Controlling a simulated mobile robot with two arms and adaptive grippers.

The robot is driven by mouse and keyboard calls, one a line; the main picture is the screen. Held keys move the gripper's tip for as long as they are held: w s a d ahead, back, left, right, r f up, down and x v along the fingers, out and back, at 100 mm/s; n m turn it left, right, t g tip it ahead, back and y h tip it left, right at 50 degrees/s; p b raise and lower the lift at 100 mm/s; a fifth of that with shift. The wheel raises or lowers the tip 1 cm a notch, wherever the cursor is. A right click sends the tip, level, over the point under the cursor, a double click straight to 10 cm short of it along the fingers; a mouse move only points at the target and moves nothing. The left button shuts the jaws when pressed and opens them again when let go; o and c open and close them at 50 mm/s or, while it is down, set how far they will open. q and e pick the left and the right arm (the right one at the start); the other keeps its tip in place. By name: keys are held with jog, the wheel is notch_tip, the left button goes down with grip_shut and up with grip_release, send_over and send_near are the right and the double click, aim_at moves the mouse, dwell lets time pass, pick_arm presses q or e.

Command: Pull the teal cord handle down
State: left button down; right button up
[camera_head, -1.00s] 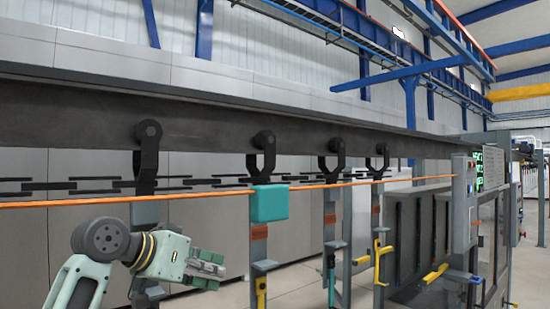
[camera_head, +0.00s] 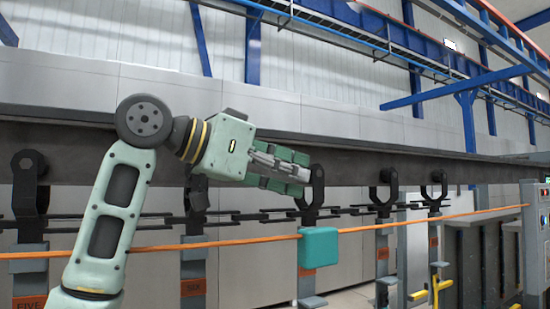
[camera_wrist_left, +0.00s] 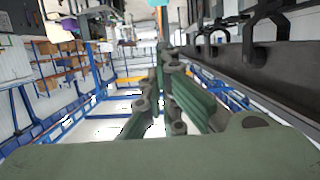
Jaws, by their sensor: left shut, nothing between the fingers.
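The teal handle (camera_head: 319,248) is a small block on the taut orange cord (camera_head: 420,222), which runs across the front of the conveyor. My left gripper (camera_head: 306,176) is shut and empty. In the head view it appears above the teal handle, clear of it, with its fingers pointing right in front of the dark rail and a hook. My right gripper is not in view.
A dark overhead rail (camera_head: 80,150) carries several black hooks (camera_head: 384,190) along the line. Grey hangers with orange tags hang below them, behind the cord. A grey control post (camera_head: 532,235) stands at the right. Blue steel beams (camera_head: 425,92) rise behind.

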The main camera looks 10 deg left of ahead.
aim_at(315, 230)
pick_arm(q)
jog(key=x, duration=0.1)
jog(key=p+x, duration=0.1)
jog(key=x, duration=0.2)
jog(key=shift+d+r+p, duration=0.25)
jog(key=shift+d+p, duration=0.05)
jog(key=shift+p, duration=0.05)
notch_tip(315, 230, down, 3)
jog(key=shift+r, duration=0.15)
jog(key=shift+a+f+p, duration=0.35)
jog(key=shift+f+p, duration=0.05)
jog(key=shift+f, duration=0.35)
jog(key=shift+d+f, duration=0.1)
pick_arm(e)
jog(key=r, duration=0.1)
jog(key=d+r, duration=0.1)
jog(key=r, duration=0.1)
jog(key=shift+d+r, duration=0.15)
pick_arm(q)
jog(key=shift+d, duration=0.15)
